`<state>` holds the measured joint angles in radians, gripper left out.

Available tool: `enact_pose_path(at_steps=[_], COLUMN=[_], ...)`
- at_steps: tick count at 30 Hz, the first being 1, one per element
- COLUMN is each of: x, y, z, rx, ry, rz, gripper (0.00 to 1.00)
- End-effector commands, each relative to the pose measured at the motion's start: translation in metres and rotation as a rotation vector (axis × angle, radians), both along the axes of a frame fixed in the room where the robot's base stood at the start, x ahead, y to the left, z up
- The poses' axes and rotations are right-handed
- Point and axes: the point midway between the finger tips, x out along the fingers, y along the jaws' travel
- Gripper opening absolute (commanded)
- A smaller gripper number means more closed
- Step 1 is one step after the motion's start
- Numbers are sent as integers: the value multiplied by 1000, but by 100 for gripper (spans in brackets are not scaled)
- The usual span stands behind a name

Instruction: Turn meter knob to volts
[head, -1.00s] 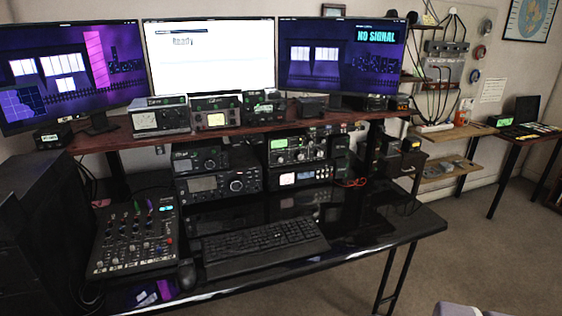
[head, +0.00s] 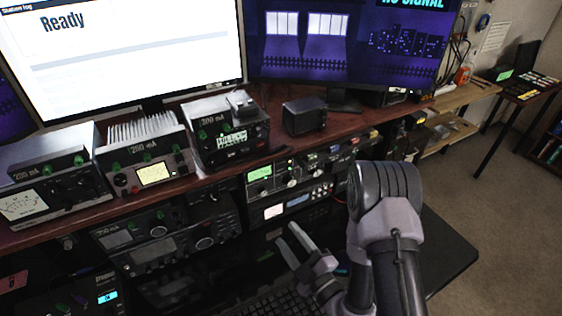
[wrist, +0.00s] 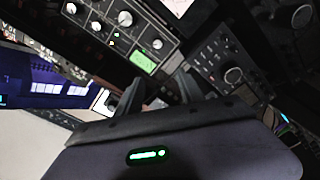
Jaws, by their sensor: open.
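I cannot tell for sure which unit the meter is. A box with a white needle dial (head: 22,205) stands at the left of the wooden shelf. Beside it is a finned box with a lit yellow display (head: 155,172) and small knobs. A dark box marked 300 mA (head: 228,135) stands to its right. No volts marking is readable. My gripper (head: 289,236) is open and empty, in front of the lower radios and below the shelf. In the wrist view my gripper (wrist: 160,78) points toward a radio with a green display (wrist: 143,62) and several knobs. Nothing is between the fingers.
Stacked radios (head: 165,240) fill the space under the shelf. A small black box (head: 304,115) sits on the shelf (head: 350,122) at the right. Monitors (head: 345,45) stand behind. A keyboard (head: 275,303) lies below my gripper. Open floor (head: 490,230) is at the right.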

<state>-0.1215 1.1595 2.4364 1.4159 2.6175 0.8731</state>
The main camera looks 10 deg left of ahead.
Motion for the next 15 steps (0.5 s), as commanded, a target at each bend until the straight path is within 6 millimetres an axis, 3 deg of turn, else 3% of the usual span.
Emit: enact_pose_path(at_steps=[2,5,15], x=[1,8,76], y=[-9,-7,46], z=[-14,-17,-18], rx=[12,16,14], ry=[52,61,55], rz=[-49,-63,-58], gripper=[45,45,45])
